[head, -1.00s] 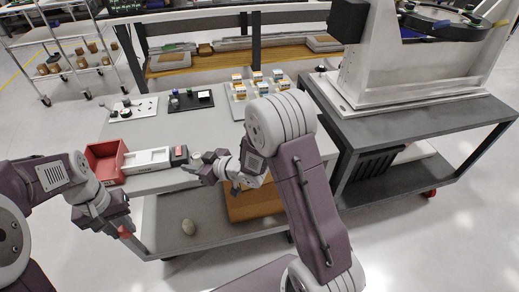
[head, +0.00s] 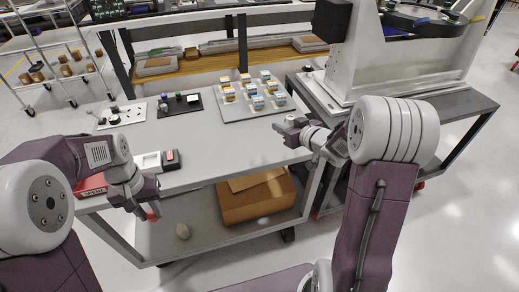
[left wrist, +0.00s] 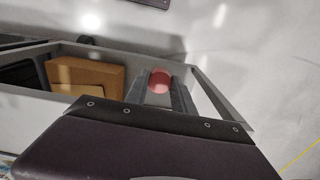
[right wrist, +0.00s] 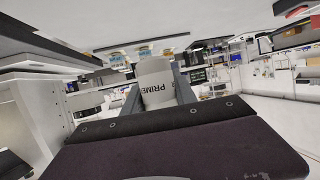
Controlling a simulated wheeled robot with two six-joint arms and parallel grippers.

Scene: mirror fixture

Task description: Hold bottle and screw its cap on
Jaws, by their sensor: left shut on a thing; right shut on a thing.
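My right gripper (head: 288,123) is shut on a white bottle. In the right wrist view the bottle (right wrist: 155,80) sits between the two fingers (right wrist: 156,98), with dark lettering that includes "PRIMER". Its mouth is not clear to me. In the head view the gripper is above the right part of the grey table. My left gripper (head: 148,204) is shut on a small round red thing, which looks like the cap (head: 153,213). The cap (left wrist: 160,82) also shows between the fingers in the left wrist view. The left gripper is off the table's front edge, well apart from the bottle.
The grey table (head: 225,140) has a clear middle. A tray of small boxes (head: 222,110), a black board (head: 180,104) and a white board (head: 122,115) lie at the back. A red bin (head: 92,187) is partly behind my left arm. A cardboard box (head: 255,200) is on the lower shelf.

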